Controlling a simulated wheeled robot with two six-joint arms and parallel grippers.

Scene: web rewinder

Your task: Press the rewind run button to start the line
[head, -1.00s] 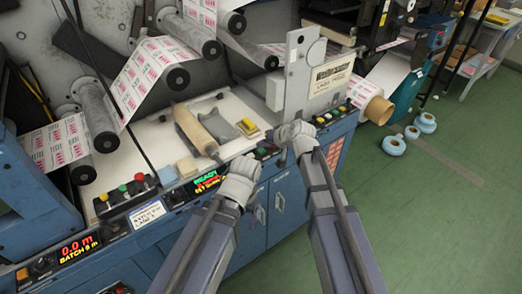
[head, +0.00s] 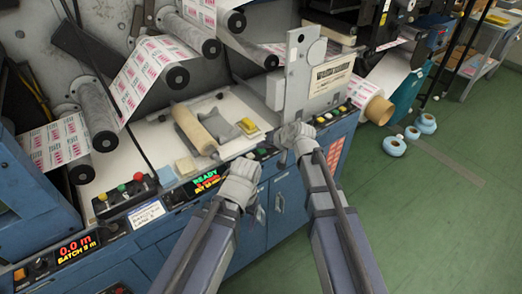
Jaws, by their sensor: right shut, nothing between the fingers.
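Several panel buttons show along the machine's front edge, and I cannot read which one is the rewind run button. A green button (head: 122,188) sits between a yellow and a red one on a black box at left. Another green button (head: 262,152) is on the front panel between my two grippers. More coloured buttons (head: 328,117) are right of my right gripper. My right gripper (head: 294,131) is shut and empty, in front of the panel edge. My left gripper (head: 243,165) is in front of the panel, just right of the READY display (head: 206,177); its fingers are not clear.
A second display (head: 77,247) reads 0.0 m. A brown roller (head: 195,130), a yellow block (head: 248,126) and a grey tool lie on the white deck (head: 150,135). Printed web (head: 150,78) runs over rollers above. Green floor (head: 430,210) at right is clear, apart from blue rolls (head: 394,145).

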